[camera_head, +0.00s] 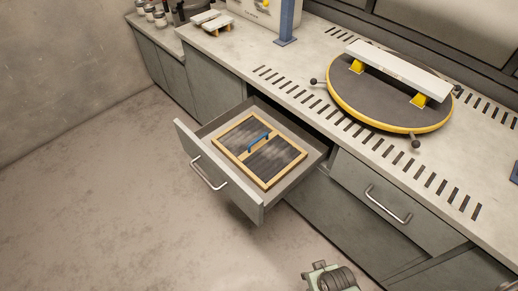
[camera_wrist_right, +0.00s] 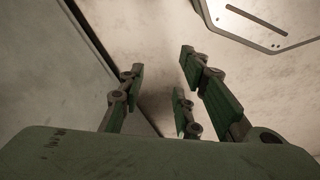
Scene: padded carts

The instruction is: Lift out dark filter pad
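The dark filter pad (camera_head: 277,158) lies flat in the open drawer (camera_head: 251,205) in the head view. My left gripper is not in view.
The drawer front has a metal handle (camera_head: 209,174). The slotted worktop (camera_head: 311,85) carries a round dark turntable (camera_head: 390,98) with a yellow rim and a white bar. A shut drawer (camera_head: 392,196) is to the right. The floor (camera_head: 110,190) left of the drawer is clear.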

